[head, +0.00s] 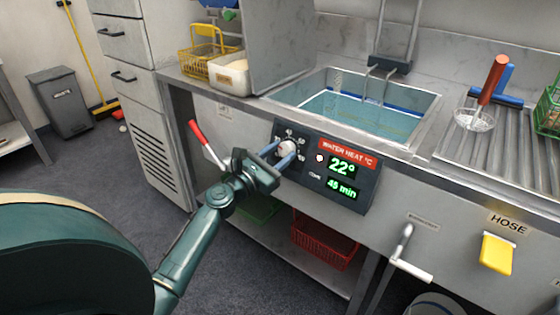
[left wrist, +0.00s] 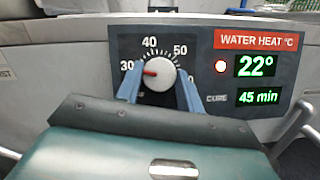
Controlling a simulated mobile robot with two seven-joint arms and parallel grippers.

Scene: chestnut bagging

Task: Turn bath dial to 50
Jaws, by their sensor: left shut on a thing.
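The bath dial (head: 288,147) is a round white knob on a dark control panel (head: 352,198) below the water bath. In the left wrist view, the dial (left wrist: 161,74) has a red pointer aimed left, near the 30 mark. My right gripper is not in view.
The water bath (head: 437,104) is sunk in the counter above the panel. A red-handled lever (head: 196,131) sticks out left of the panel. A grey tap handle (head: 404,246) and a yellow hose holder (head: 497,254) are to the right. A red crate (head: 325,245) sits on the shelf below.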

